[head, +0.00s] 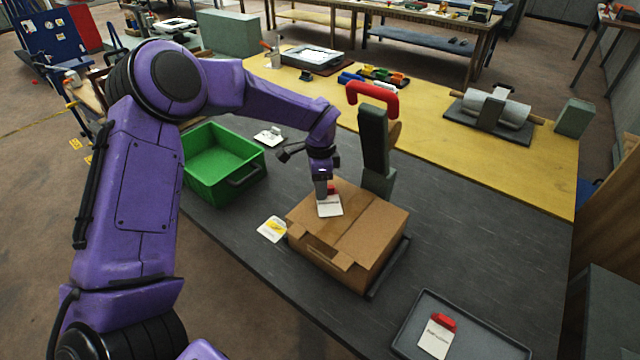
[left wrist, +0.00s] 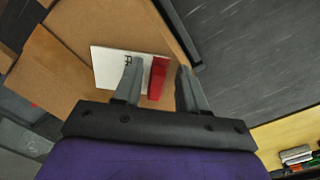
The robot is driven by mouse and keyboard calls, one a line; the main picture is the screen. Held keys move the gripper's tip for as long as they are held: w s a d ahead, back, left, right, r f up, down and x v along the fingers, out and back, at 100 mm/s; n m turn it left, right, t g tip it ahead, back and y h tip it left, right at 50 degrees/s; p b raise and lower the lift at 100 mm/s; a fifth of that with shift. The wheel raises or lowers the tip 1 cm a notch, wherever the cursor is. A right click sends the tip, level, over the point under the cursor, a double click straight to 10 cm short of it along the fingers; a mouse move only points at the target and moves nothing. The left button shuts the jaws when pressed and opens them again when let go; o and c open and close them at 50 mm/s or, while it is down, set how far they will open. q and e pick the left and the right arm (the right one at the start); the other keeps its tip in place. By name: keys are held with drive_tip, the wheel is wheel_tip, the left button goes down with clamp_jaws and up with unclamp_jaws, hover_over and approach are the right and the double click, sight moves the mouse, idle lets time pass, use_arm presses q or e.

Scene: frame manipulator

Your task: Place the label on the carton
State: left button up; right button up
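The brown carton (head: 345,250) sits closed on the dark grey part of the table. A white label (head: 330,207) with a red tab lies at the carton's top, near its back left side. In the left wrist view, the label (left wrist: 106,68) looks flat against the cardboard, with dark print partly hidden by a finger. My left gripper (head: 325,186) is right at the label. Its fingers (left wrist: 160,78) stand apart around the red tab (left wrist: 157,78), with a visible gap to the right finger. Whether the label fully touches the carton is hard to tell. My right gripper is not in view.
A grey tray (head: 480,345) holds another red-tabbed label (head: 436,337). A tall red-handled tool (head: 374,140) stands close behind the carton. A green bin (head: 205,185) is at left, with a yellow-and-white card (head: 272,229) beside the carton.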

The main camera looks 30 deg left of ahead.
use_arm(q)
drive_tip(key=shift+r, duration=0.45)
wheel_tip(320, 180, up, 12)
drive_tip(key=b, duration=0.2)
drive_tip(key=shift+f, duration=0.25)
